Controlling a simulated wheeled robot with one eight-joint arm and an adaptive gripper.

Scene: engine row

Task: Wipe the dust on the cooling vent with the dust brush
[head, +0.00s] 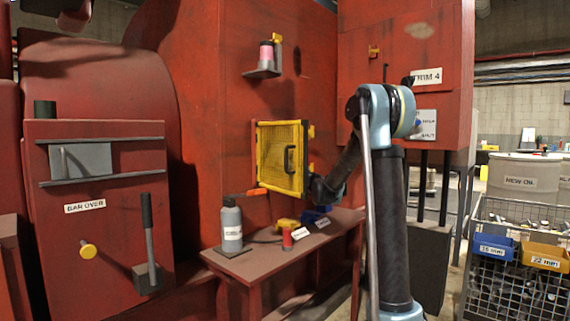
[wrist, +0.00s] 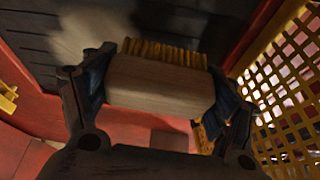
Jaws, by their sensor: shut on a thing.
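My gripper (wrist: 163,88) is shut on the dust brush (wrist: 158,82), a pale wooden block with yellow bristles, gripped at its two ends. The bristles point up in the wrist view, towards the dark slatted cooling vent (wrist: 35,45). A pale, blurred dust patch (wrist: 88,32) lies on the vent, left of the bristles. I cannot tell whether the bristles touch the vent. In the head view my arm reaches behind the yellow mesh guard (head: 280,158), which stands open; gripper, brush and vent are hidden there. The guard (wrist: 290,95) is close on the right in the wrist view.
Below the guard, a red bench (head: 262,262) carries a grey bottle (head: 231,225), a small red-and-yellow item (head: 287,236) and a blue item (head: 314,214). A lever (head: 147,240) juts out at left. A wire cart (head: 520,290) with bins stands at right.

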